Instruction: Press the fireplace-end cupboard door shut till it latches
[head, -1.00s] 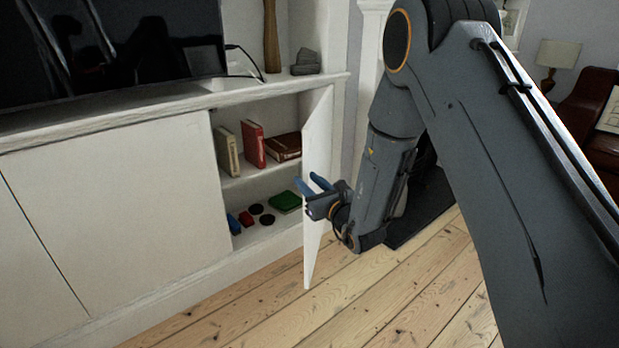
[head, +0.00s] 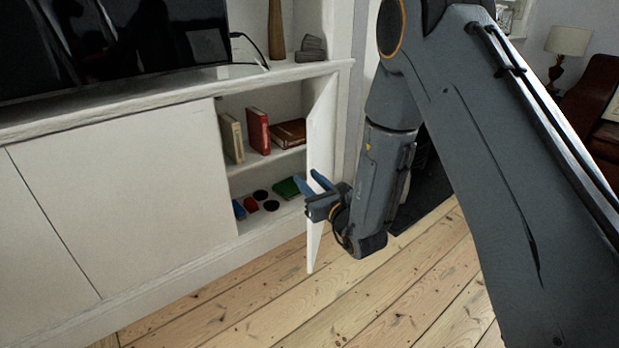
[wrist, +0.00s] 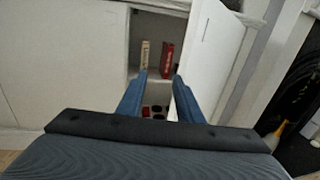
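The white fireplace-end cupboard door (head: 322,125) stands wide open, hinged at the cabinet's right end, its free edge out over the floor. It also shows in the wrist view (wrist: 212,65), right of centre, with a small handle on its face. My gripper (head: 306,177) is in front of the door's lower half in the head view. Its two blue fingers are apart and nothing shows held between them. In the wrist view the fingers (wrist: 160,76) point at the open compartment, the right one overlapping the door's edge. I cannot tell whether it touches the door.
The open cupboard (head: 232,104) holds upright books, a lying brown book (head: 289,133) and small items on the lower shelf. A television (head: 120,40) and a vase (head: 276,30) stand on top. A dark hearth (head: 428,190) lies right of the door. Bare floorboards (head: 300,300) are clear in front.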

